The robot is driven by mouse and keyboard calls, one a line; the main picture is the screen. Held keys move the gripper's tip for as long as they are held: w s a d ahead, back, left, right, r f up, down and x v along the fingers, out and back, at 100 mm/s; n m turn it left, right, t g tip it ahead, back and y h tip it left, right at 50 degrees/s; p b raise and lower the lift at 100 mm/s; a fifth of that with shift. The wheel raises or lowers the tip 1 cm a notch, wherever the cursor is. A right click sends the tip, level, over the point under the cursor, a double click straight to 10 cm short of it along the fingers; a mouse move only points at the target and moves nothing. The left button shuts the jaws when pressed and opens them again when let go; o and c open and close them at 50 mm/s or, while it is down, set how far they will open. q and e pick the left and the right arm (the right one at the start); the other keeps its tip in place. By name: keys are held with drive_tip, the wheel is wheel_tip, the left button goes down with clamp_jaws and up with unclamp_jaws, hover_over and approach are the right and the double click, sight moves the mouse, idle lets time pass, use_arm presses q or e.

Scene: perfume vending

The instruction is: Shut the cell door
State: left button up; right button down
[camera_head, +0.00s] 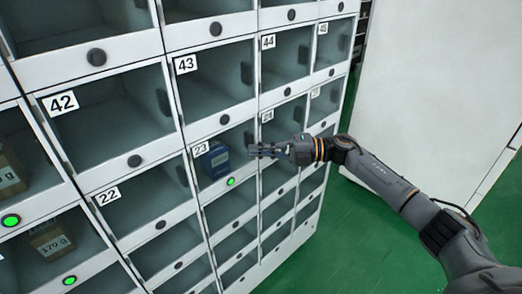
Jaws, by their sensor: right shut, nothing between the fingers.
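The white cabinet (88,206) fills the left and middle, with rows of numbered cells. Cell 23 (201,150) holds a blue box (215,160), and the round button (231,182) below it glows green. My right gripper (253,151) comes in from the right and is shut and empty. It is in front of the edge between cells 23 and 24 in the picture, to the right of the blue box. I cannot tell whether it touches anything. No door clearly standing out from the cabinet can be made out. My left gripper is out of view.
Cells 42 (62,103), 43 (186,64) and 22 (107,196) look empty. At the lower left, a brown box (52,241) sits above a green-lit button (69,281). A white panel (430,80) stands at the right. Green floor (335,240) between is clear.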

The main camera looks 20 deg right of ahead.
drive_tip(key=v, duration=1.2)
drive_tip(key=w+d+f+m+t+h+p, duration=0.1)
drive_tip(key=w+f+m+t+h, duration=0.2)
drive_tip(key=f+m, duration=0.4)
drive_tip(key=w+f+m+t+h+p, duration=0.1)
drive_tip(key=f+m+t+h, duration=0.3)
drive_tip(key=f, duration=0.5)
drive_tip(key=s+d+f+m+h+p, duration=0.1)
drive_tip(key=s+f+m+h, duration=0.4)
drive_tip(key=f, duration=0.7)
drive_tip(key=s+f+m+h, duration=0.2)
drive_tip(key=s+f+m, duration=0.35)
drive_tip(key=f, duration=0.55)
drive_tip(key=s+a+f+m+g+h+p, duration=0.1)
drive_tip(key=s+a+f+m+g+h, duration=0.15)
drive_tip(key=s+f, duration=0.6)
drive_tip(key=s+a+f+m+g, duration=0.1)
drive_tip(key=s+a+f+g, duration=0.2)
drive_tip(key=s, duration=0.7)
drive_tip(key=s+a+f+m+g+p, duration=0.1)
drive_tip(key=s+f, duration=0.4)
drive_tip(key=s, duration=0.6)
drive_tip(key=s+a+f+m+g, duration=0.3)
drive_tip(key=s+a+g, duration=0.3)
drive_tip(key=s, duration=0.5)
drive_tip(key=shift+s+f, duration=0.25)
drive_tip(key=shift+f, duration=0.55)
